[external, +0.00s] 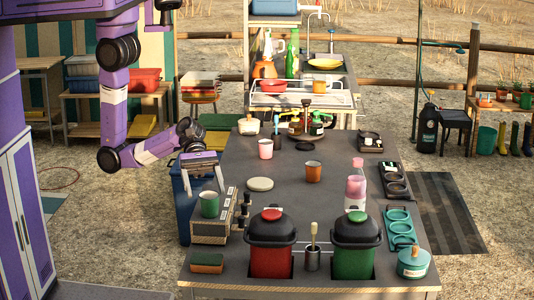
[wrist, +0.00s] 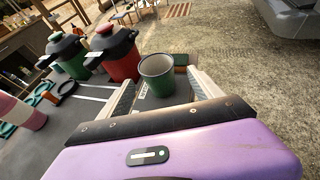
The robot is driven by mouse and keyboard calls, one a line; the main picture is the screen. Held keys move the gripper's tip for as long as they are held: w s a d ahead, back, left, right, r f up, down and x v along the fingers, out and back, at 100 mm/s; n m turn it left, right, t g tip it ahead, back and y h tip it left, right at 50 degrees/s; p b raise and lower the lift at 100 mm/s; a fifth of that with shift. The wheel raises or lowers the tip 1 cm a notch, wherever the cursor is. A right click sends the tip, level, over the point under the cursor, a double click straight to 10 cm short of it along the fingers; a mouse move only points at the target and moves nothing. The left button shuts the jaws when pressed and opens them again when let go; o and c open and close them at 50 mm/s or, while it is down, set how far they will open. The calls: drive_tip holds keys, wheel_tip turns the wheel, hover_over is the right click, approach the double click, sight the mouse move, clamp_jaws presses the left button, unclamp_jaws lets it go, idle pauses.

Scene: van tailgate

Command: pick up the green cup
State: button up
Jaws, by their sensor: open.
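The green cup (external: 209,204) stands upright on top of a grey box-like unit with knobs (external: 209,229) at the left side of the dark table. In the wrist view the cup (wrist: 157,78) has a pale inside and shows ahead, in the gap between my fingers. My gripper (external: 205,186) is open and empty, tilted downward just behind and above the cup in the external view. I cannot tell how far the fingertips are from the cup's sides.
A red pot (external: 271,257) and a green pot (external: 356,258), both black-lidded, stand at the table's front. A sponge (external: 207,263) lies front left. The middle of the table is fairly clear.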

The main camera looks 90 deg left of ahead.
sight(207, 196)
drive_tip(key=x, duration=0.5)
drive_tip(key=shift+w+d+f, duration=0.1)
drive_tip(key=shift+w+f, duration=0.05)
drive_tip(key=shift+f, duration=0.2)
drive_tip(key=c, duration=1.4)
drive_tip(key=shift+c, duration=0.2)
drive_tip(key=shift+r, duration=0.1)
